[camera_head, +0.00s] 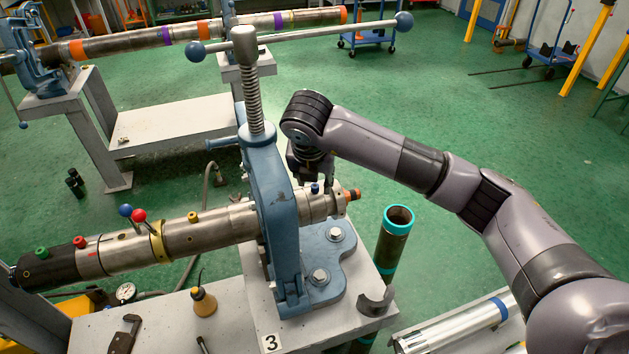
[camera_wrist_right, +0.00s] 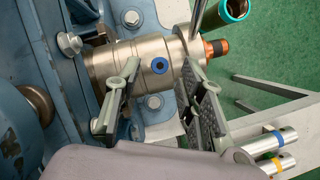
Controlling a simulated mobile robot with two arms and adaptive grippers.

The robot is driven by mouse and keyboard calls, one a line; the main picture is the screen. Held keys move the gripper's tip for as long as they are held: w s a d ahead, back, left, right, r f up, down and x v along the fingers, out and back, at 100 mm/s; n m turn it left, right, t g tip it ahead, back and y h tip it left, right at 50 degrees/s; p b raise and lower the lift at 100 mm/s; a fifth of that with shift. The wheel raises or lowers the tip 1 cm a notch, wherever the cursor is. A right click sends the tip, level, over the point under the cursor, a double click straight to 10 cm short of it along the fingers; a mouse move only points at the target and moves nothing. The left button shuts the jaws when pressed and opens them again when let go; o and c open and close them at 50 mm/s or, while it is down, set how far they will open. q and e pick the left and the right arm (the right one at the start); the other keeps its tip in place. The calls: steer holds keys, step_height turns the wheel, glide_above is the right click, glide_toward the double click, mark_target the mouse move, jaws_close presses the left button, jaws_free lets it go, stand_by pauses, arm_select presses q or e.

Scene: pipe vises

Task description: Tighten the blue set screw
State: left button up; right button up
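The blue set screw (camera_head: 315,188) sits on top of the steel tool body (camera_head: 318,205), just right of the blue pipe vise (camera_head: 275,215). In the right wrist view the screw (camera_wrist_right: 154,74) is a blue ring with a dark centre, set in the metal collar. My right gripper (camera_head: 311,180) is above that end of the tool. Its two dark fingers (camera_wrist_right: 160,72) stand apart, one on each side of the screw in the picture, with nothing held between them. Whether they touch the tool cannot be told. My left gripper is not in view.
The tool runs left with a brass screw (camera_head: 192,217), red (camera_head: 139,216) and blue (camera_head: 125,210) ball levers, and green (camera_head: 41,252) and red knobs. The vise handle (camera_head: 310,34) spans above. An upright teal-rimmed tube (camera_head: 394,245) stands right of the vise. An oil can (camera_head: 203,300) stands left.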

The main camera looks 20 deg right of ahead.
steer(key=v, duration=1)
steer(key=shift+r, duration=0.1)
